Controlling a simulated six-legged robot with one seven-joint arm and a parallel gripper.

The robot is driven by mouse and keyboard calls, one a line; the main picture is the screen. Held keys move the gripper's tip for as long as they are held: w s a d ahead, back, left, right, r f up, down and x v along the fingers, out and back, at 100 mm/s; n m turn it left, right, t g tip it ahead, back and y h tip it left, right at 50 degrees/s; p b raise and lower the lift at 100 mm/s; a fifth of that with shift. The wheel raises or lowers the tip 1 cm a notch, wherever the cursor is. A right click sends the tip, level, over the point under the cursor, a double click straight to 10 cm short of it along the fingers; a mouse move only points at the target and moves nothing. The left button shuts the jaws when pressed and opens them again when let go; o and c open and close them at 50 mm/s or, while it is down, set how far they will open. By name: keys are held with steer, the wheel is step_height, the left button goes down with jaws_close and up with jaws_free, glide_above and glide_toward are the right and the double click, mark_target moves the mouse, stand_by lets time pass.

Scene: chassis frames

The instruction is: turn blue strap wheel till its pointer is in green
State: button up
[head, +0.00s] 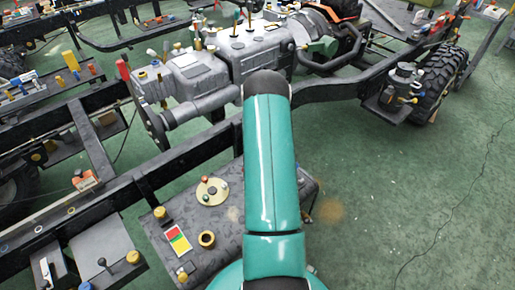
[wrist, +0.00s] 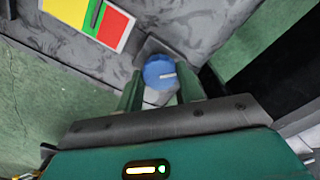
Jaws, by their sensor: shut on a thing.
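In the wrist view the blue strap wheel (wrist: 160,72) is a small round knob with a short white mark on its face. My gripper (wrist: 158,84) has its two green fingers on either side of the wheel, shut on it. A gauge card (wrist: 68,9) lies at upper left, with a yellow field, a narrow green band and a red field. In the head view my teal arm hides the wheel and gripper. A red, yellow and green card (head: 179,241) shows left of it.
A dark box (head: 215,222) carries a cream disc (head: 212,191) and yellow fittings. Black frame rails (head: 165,172) run behind it. A grey engine block (head: 190,80) stands beyond. Green floor (head: 420,210) is clear at the right.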

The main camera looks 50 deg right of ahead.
stand_by(0.4)
steer(key=o, duration=1)
step_height(320, 180, up, 14)
